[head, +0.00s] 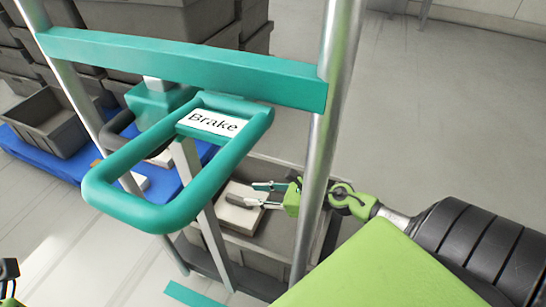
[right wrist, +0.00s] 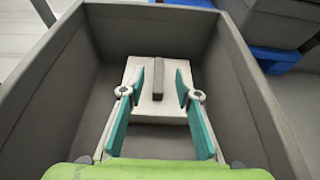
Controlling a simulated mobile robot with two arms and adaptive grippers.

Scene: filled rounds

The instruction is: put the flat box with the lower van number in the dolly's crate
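A pale flat box (right wrist: 135,80) with a dark grey bar on top lies inside a grey crate (right wrist: 60,90) in the right wrist view. It also shows in the head view (head: 238,215); no van number is readable. My right gripper (right wrist: 161,72) is over this box, its teal fingers apart on either side of the bar, holding nothing visible. In the head view the right gripper (head: 264,195) reaches in from the right. An open grey crate (head: 52,122) stands on a blue dolly (head: 78,170) at the left. My left gripper (head: 8,280) only shows partly at the left edge.
A metal frame with a teal crossbar (head: 190,62) and teal loop handle labelled Brake (head: 110,190) stands in front of the crate. Pale flat pieces (head: 133,183) lie by the blue dolly. Grey crates (head: 150,22) are stacked behind. Floor at right is clear.

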